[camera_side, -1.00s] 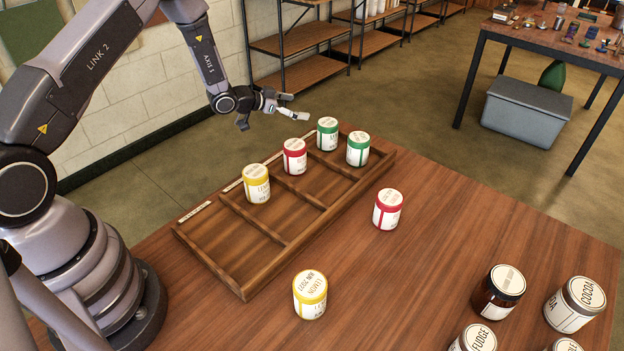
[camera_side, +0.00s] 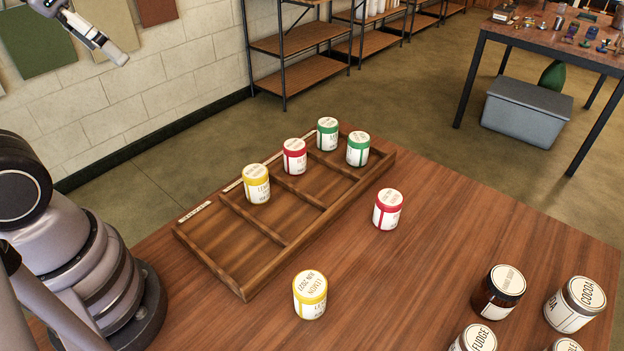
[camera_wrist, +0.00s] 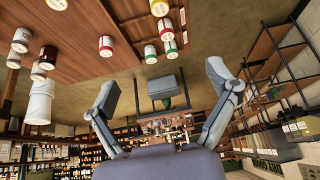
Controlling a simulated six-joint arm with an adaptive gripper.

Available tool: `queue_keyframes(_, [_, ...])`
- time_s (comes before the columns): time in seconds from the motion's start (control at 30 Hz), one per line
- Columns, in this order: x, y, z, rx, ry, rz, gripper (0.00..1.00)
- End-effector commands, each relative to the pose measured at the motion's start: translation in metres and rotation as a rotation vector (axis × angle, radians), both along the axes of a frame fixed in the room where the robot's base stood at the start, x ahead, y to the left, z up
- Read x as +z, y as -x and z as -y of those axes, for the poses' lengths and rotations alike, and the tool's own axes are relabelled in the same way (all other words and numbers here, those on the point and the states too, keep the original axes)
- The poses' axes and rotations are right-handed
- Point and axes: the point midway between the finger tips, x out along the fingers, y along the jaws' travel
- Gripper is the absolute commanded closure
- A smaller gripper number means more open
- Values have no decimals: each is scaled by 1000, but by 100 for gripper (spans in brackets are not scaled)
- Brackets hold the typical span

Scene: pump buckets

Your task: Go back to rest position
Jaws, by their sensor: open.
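My gripper (camera_wrist: 156,100) is open and empty in the wrist view, its fingers spread wide with nothing between them. In the side view only part of it (camera_side: 105,42) shows at the top left, raised high and well away from the table. The wooden tray (camera_side: 215,262) stands on the table with a yellow-banded jar (camera_side: 256,184), a red-banded jar (camera_side: 294,157) and two green-banded jars (camera_side: 327,134) (camera_side: 358,149) upright in its compartments. Another red-banded jar (camera_side: 387,209) and another yellow-banded jar (camera_side: 310,294) stand on the table outside the tray.
Several larger jars, among them a brown one (camera_side: 499,292) and a cocoa jar (camera_side: 575,304), stand at the table's right front. A second table (camera_side: 545,45), a grey bin (camera_side: 526,110) and shelves (camera_side: 305,42) are farther back. The air above the tray is clear.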

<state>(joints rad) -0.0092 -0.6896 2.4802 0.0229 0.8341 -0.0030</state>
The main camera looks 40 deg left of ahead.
Motion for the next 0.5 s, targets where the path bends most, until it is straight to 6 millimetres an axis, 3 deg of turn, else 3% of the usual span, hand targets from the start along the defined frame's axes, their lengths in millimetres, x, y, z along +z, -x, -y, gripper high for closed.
queue_keyframes(0.13, [-4, 21, 5, -8, 22, -24, 13])
queue_keyframes(0.5, [-4, 21, 5, -7, 22, -27, 13])
